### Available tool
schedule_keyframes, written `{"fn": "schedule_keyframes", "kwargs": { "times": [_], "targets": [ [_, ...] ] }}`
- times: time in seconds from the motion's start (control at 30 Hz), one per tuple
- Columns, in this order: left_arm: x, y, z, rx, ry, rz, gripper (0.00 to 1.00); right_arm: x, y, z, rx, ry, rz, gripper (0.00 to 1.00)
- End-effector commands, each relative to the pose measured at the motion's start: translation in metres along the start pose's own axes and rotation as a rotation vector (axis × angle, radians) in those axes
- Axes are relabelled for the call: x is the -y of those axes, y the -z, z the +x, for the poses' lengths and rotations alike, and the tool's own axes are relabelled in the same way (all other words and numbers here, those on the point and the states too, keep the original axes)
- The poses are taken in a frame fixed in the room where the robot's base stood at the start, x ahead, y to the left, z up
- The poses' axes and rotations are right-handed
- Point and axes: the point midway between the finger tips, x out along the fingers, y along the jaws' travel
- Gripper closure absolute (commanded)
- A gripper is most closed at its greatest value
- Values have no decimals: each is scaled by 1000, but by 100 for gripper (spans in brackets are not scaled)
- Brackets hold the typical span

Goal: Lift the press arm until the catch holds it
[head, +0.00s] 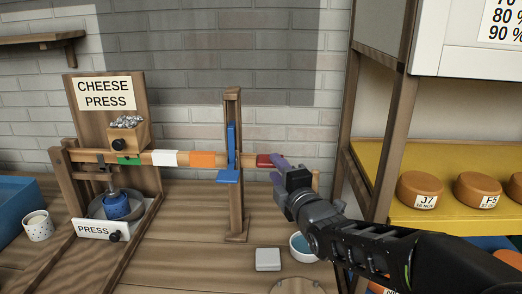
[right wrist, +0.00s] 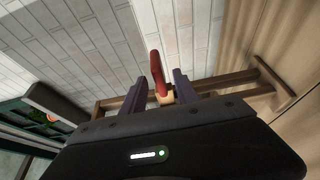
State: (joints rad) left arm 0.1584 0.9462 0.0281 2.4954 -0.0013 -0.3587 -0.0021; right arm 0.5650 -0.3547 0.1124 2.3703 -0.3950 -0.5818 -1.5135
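The wooden press arm (head: 180,158) runs about level from the cheese press frame (head: 110,130) to the right, with green, white and orange bands and a red grip (head: 265,160) near its right end. The red grip also shows in the right wrist view (right wrist: 158,72). A slotted post (head: 235,205) carries a blue catch (head: 231,145) with a blue ledge (head: 228,176) slightly below the arm; I cannot tell whether they touch. My right gripper (head: 279,169) is open at the red grip, which appears between its fingers with gaps on both sides. My left gripper is not in view.
A box of metal pieces (head: 128,134) sits on the arm's left part, above a blue round thing (head: 118,206) in a pan. A white block (head: 268,260) and a bowl (head: 301,247) lie below my right gripper. A shelf post (head: 387,140) stands at right.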

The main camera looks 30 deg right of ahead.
Motion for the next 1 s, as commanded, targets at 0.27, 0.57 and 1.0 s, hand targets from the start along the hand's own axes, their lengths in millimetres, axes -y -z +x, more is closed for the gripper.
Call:
{"fn": "schedule_keyframes", "kwargs": {
  "times": [0.27, 0.57, 1.0],
  "targets": [
    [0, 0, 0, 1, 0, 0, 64, 0, 0, 1, 0, 0, 0, 64],
    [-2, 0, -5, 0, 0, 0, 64, 0, 0, 28, -1, 2, 2, 64],
    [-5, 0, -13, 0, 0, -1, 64, 0, 0, 78, 0, 0, 0, 64]
  ]
}}
